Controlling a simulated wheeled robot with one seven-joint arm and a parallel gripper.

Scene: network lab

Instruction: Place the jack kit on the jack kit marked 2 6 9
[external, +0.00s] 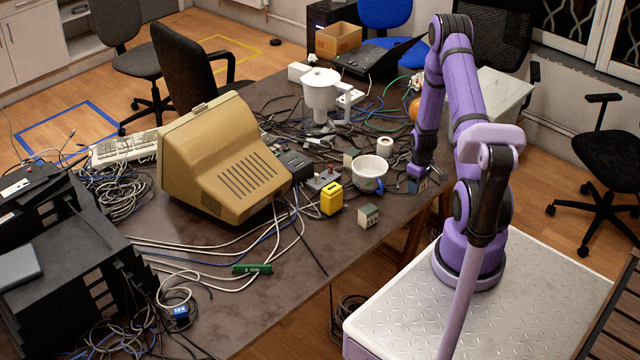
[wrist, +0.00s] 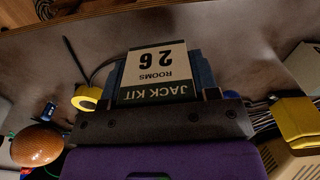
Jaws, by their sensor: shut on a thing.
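My gripper (external: 419,172) is low over the right edge of the table, beside the white mug. In the wrist view my gripper (wrist: 160,90) is shut on a small box, the held jack kit (wrist: 158,72). Its pale label reads upside down "JACK KIT", "ROOMS", with two digits that look like 2 and 6. In the external view the held kit is small and partly covered by the fingers. Another small box with a pale face, likely a jack kit (external: 368,217), stands on the table in front of the mug. Its marking is too small to read.
A small box (external: 350,156) is behind the mug. The beige monitor (external: 222,160) and cables fill the left. The table's front right is clearer.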

